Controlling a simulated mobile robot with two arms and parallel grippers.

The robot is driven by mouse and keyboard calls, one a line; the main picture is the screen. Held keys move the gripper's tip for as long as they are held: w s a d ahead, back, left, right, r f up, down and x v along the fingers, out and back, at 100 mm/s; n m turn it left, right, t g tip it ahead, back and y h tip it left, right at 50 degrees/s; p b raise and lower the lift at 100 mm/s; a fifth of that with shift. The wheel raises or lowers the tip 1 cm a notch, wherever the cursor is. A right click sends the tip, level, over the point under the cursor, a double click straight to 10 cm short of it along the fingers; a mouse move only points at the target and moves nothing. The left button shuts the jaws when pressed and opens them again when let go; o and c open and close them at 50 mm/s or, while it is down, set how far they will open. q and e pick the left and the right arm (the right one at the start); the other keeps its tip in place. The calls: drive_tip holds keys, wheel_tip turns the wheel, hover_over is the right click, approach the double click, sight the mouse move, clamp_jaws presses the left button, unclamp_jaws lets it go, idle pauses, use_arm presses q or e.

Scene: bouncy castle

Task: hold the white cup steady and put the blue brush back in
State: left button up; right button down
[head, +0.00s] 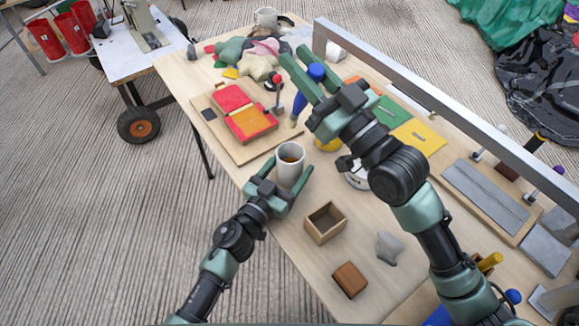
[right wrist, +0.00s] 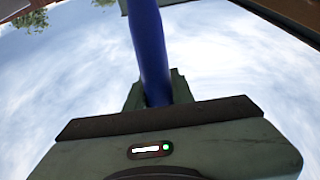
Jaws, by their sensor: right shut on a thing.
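The white cup (head: 290,166) stands upright on the wooden table, near its left edge in the head view. My left gripper (head: 287,172) is open, with one finger on each side of the cup; I cannot tell if they touch it. The blue brush (head: 300,104) is held above the table, up and to the right of the cup, its pale tip pointing down. My right gripper (head: 307,76) is shut on the brush's handle. The blue handle (right wrist: 150,50) also shows in the right wrist view, rising from between the fingers.
An open wooden box (head: 325,223) and a brown block (head: 350,280) stand nearer than the cup. A red and orange case (head: 245,112) lies on a board behind it. A yellow container and a white one are partly hidden by my right arm. A grey metal rail (head: 440,105) runs along the right.

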use_arm(q)
drive_tip(key=c, duration=1.2)
drive_tip(key=shift+o, duration=0.2)
use_arm(e)
drive_tip(key=w+a+f+n+g, duration=0.1)
drive_tip(key=w+a+f+g, duration=0.2)
drive_tip(key=f, duration=0.5)
drive_tip(key=shift+w+a+n+g+h, duration=0.35)
drive_tip(key=shift+a+n+g+h, duration=0.1)
drive_tip(key=shift+g, duration=0.55)
drive_tip(key=shift+f, duration=0.2)
drive_tip(key=shift+f, duration=0.35)
drive_tip(key=shift+f, duration=0.25)
